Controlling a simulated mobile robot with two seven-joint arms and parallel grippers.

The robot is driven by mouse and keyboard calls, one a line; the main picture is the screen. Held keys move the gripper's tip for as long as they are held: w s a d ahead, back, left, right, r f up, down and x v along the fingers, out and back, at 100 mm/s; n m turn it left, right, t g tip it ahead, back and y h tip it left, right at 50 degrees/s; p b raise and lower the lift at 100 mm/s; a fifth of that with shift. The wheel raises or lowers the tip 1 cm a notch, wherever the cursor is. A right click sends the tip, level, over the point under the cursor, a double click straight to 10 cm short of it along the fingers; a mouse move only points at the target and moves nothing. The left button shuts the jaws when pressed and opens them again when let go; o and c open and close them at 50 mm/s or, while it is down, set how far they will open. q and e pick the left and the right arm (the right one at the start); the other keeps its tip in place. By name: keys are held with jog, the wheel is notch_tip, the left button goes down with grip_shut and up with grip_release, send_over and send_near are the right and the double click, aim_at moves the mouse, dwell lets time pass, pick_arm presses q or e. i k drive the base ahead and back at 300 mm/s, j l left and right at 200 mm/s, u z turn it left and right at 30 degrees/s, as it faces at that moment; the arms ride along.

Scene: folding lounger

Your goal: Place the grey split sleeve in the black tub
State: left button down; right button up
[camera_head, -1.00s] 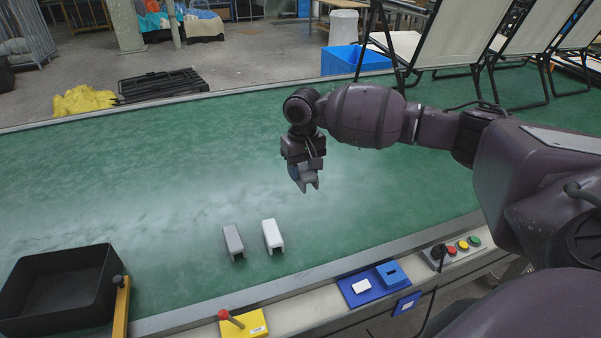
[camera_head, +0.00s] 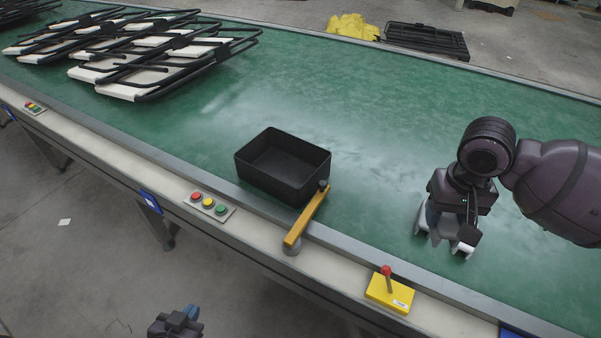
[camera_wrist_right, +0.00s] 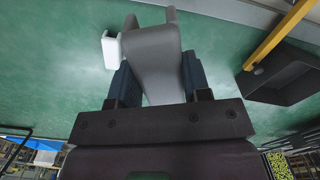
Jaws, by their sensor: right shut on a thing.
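The black tub (camera_head: 272,186) stands open at the near edge of the belt, left of my right gripper, and looks empty. It also shows in the right wrist view (camera_wrist_right: 272,92). My right gripper (camera_head: 446,228) points down over the belt, right of the tub. It is shut on a grey split sleeve (camera_wrist_right: 154,62), which sits between its dark blue fingers with its split end pointing away from the wrist. A white sleeve (camera_wrist_right: 111,49) lies beside it on the belt. Whether another grey sleeve lies behind the gripper is hidden. My left gripper (camera_head: 176,321) is at the bottom edge, its fingers unclear.
A yellow lever (camera_head: 308,215) stands beside the tub's right side. A yellow box with a red-knobbed stick (camera_head: 390,293) and a button panel (camera_head: 209,205) are on the front rail. Folded loungers (camera_head: 165,60) lie at the far left. The belt between gripper and tub is clear.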

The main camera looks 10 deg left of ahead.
aim_at(269, 167)
jog(key=j+u, duration=0.1)
jog(key=u, duration=0.35)
jog(key=j+u, duration=0.1)
jog(key=u, duration=0.4)
jog(key=i+j, duration=0.5)
jog(key=j, duration=0.15)
